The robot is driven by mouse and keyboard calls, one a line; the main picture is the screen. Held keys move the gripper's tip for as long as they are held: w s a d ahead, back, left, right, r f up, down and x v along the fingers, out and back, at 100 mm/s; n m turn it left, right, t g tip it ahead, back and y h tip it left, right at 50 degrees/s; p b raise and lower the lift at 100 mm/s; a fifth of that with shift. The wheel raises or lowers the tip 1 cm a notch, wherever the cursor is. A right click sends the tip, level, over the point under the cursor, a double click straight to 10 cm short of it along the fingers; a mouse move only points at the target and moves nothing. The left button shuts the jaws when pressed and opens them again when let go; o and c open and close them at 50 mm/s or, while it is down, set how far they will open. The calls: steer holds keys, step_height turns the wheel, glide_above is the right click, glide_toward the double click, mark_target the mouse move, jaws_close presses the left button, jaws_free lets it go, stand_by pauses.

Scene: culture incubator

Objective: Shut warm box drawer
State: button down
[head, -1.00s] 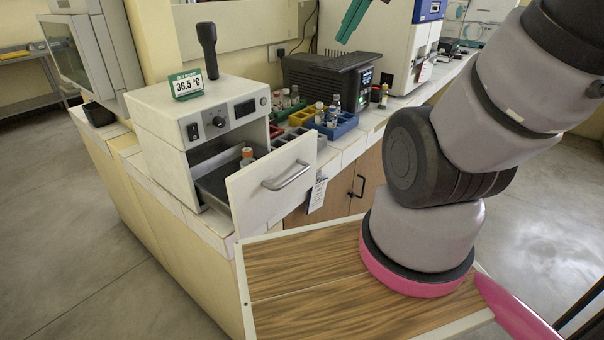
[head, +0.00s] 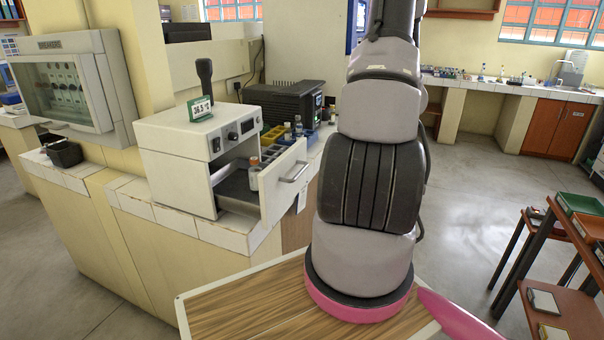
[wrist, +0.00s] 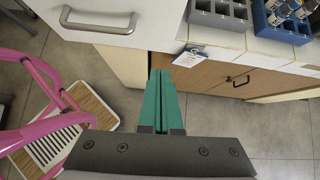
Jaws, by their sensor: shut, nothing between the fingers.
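The warm box (head: 180,165) is a white cabinet on the tiled counter in the head view, with a 36.5 sign on top. Its drawer (head: 280,183) stands pulled out to the right, with a grey bar handle on its front. An orange-capped bottle (head: 254,174) stands inside the open drawer. In the wrist view the drawer front (wrist: 160,20) and its handle (wrist: 98,22) show at the top left. My gripper (wrist: 161,75) has green fingers, shut and empty, just below and right of the handle, apart from it. The gripper is out of the head view.
A black device (head: 295,100) and tube racks stand on the counter behind the drawer. In the wrist view, grey (wrist: 220,14) and blue (wrist: 280,18) racks sit at the top right, above wooden cupboard doors (wrist: 225,75). A shelf cart (head: 570,300) stands at the right.

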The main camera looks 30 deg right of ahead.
steer(key=w+a+r+x, duration=0.1)
steer(key=x, duration=1.2)
steer(key=shift+m, duration=0.3)
steer(key=shift+r, duration=0.1)
steer(key=w+a, duration=0.3)
steer(key=w, duration=0.1)
steer(key=w+a, duration=0.3)
steer(key=w, duration=0.1)
steer(key=w+a, duration=0.3)
steer(key=w, duration=0.1)
steer(key=shift+w+a, duration=0.25)
steer(key=shift+a, duration=0.1)
steer(key=shift+w+a+r, duration=0.1)
steer(key=shift+w+a, duration=0.25)
steer(key=shift+w, duration=0.05)
